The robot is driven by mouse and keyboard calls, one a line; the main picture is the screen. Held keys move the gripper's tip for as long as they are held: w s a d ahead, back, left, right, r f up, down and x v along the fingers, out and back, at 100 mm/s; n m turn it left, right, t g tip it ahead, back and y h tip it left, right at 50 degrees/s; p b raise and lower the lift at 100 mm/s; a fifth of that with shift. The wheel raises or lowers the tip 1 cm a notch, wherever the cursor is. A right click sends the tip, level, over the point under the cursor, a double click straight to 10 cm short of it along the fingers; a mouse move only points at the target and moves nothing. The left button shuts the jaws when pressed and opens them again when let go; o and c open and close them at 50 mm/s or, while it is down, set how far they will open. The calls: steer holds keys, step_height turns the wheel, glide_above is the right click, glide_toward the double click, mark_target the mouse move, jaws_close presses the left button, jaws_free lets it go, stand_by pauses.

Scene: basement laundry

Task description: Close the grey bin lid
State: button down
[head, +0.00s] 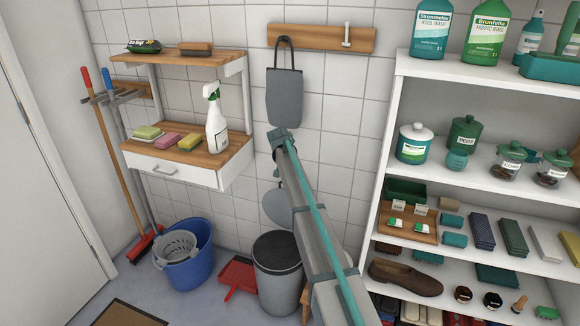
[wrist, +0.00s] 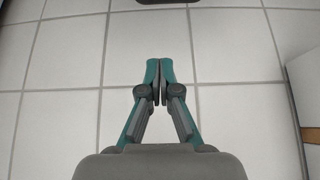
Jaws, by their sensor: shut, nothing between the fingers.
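The grey bin (head: 278,278) stands on the floor against the tiled wall in the head view. Its top shows a dark round opening. A round grey disc (head: 274,208), which looks like its raised lid, stands upright behind the bin, partly hidden by my arm. My gripper (head: 277,168) is small and partly covered by my arm, above the disc and below the hanging grey bag. In the wrist view my gripper (wrist: 157,70) has its fingertips together and empty, facing white tiles. I cannot tell its distance from the wall.
A wooden shelf with a drawer (head: 172,168) and spray bottle (head: 215,122) is on the left. A loaded white shelf unit (head: 388,150) is on the right. A blue bucket (head: 190,262) and red dustpan (head: 238,275) stand left of the bin. The grey bag (head: 284,97) hangs above.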

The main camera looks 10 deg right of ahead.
steer(key=shift+f+p, duration=0.3)
steer(key=shift+f, duration=3.2)
